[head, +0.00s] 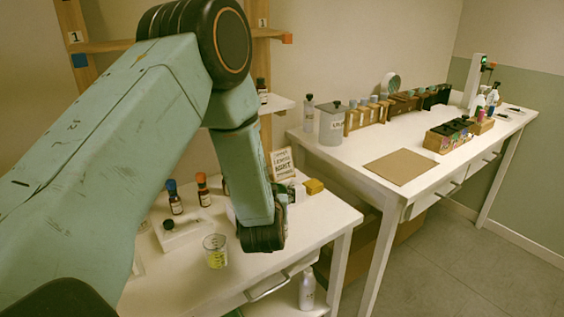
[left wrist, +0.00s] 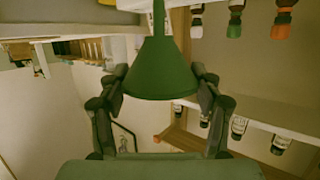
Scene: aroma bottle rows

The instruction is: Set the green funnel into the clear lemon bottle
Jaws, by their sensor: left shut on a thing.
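The green funnel (left wrist: 160,68) is in the left wrist view, its wide cone end toward the camera and its narrow stem pointing away toward the top edge. My left gripper (left wrist: 159,80) is shut on it, with one finger on each side of the cone. In the head view my left arm hangs over the near table, and its wrist hides the gripper and the funnel. I cannot make out the clear lemon bottle in either view; it may be hidden behind my arm. My right gripper is in neither view.
The near table (head: 318,226) holds a beaker with yellow-green liquid (head: 215,252), a blue-capped bottle (head: 175,199), an orange-capped bottle (head: 203,190), a lettered card (head: 282,164) and a yellow block (head: 314,187). A longer table with a brown mat (head: 401,166) stands at right.

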